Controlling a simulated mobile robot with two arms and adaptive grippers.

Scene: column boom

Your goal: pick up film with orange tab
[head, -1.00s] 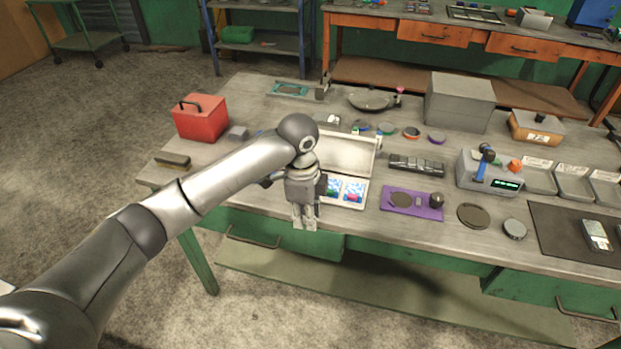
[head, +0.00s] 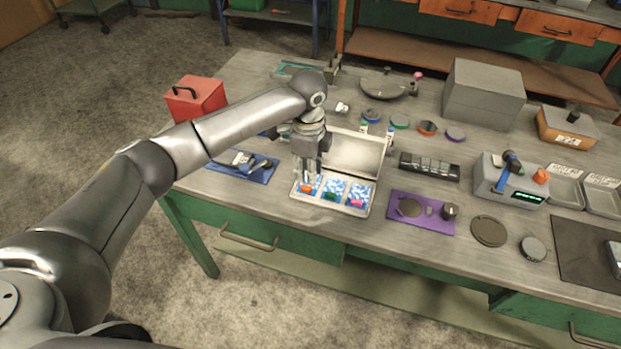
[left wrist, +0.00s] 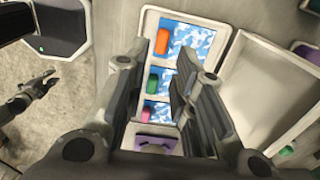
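A shallow white case (head: 333,208) lies open on the workbench, its lid standing up behind it. Three blue-and-white films lie in its compartments. The film with orange tab (head: 306,189) is in the leftmost compartment; it also shows at the top of the left wrist view (left wrist: 196,40). The film with green tab (head: 331,196) is in the middle, and the film with pink tab (head: 357,203) is at the right. My left gripper (head: 308,180) points down just above the orange-tab film, partly covering it. In the left wrist view its fingers (left wrist: 160,65) are apart with nothing between them. My right gripper is out of view.
A blue mat (head: 262,175) with small tools lies left of the case. A purple mat (head: 428,226) and a dark slotted block (head: 429,167) lie to its right. A red box (head: 196,98) stands at the back left. The bench's front edge is close to the case.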

